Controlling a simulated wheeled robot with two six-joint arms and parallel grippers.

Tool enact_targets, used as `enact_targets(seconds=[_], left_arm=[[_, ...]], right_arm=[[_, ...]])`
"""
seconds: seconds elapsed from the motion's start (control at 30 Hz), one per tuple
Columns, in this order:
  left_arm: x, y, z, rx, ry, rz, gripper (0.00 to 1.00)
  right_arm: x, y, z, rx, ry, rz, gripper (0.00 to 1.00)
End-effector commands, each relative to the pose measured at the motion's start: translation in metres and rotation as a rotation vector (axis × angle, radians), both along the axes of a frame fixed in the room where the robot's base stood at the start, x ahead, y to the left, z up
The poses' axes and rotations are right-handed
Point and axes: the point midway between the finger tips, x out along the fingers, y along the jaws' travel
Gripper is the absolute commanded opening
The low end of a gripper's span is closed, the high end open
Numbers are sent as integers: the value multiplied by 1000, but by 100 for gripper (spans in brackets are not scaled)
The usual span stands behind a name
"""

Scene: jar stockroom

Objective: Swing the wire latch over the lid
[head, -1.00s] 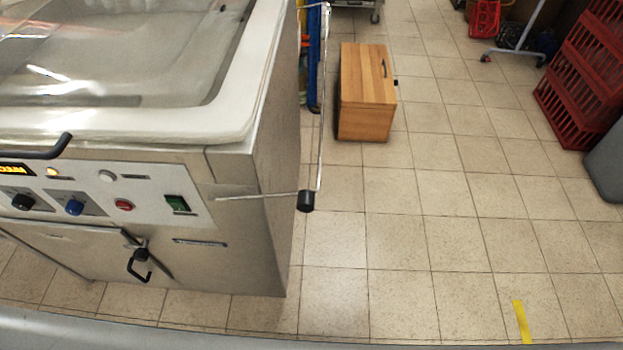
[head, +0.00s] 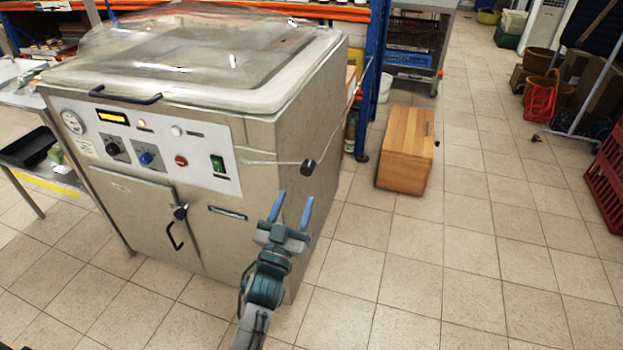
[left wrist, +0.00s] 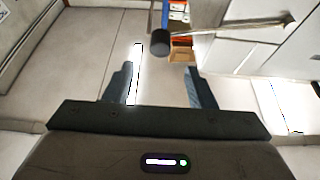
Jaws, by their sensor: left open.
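The wire latch is a thin metal wire (head: 276,162) with a black knob (head: 308,166), at the right front corner of a steel machine. One length runs along the front and another slants up beside the lid. The lid (head: 190,50) is a clear dome above a pale rim, and it looks closed. My left gripper (head: 290,205) is open and empty, with blue fingers pointing up, below the knob in the head view. In the left wrist view the knob (left wrist: 160,42) shows beyond the gap between the fingers (left wrist: 160,85), apart from them. My right gripper is not in view.
The machine's lid handle (head: 125,96) and control panel (head: 150,145) face me. A wooden box (head: 405,150) stands on the floor to the right, near a blue shelf post (head: 372,90). Red crates (head: 608,185) stand at the far right. The tiled floor between is clear.

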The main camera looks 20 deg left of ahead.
Motion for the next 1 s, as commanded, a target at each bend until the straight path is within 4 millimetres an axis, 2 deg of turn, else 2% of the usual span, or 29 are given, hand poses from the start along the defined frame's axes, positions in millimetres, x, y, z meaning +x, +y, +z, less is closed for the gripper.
enact_targets(seconds=[0.3,0.5,0.7,0.93,1.0], left_arm=[[55,-2,24,0,1,1,50],[81,-3,33,1,4,0,50],[91,-4,36,0,6,1,50],[91,-4,36,0,6,1,50],[91,-4,36,0,6,1,39]], right_arm=[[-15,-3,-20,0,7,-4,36],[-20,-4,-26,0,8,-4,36],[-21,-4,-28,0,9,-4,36],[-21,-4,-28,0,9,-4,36],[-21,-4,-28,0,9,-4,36]])
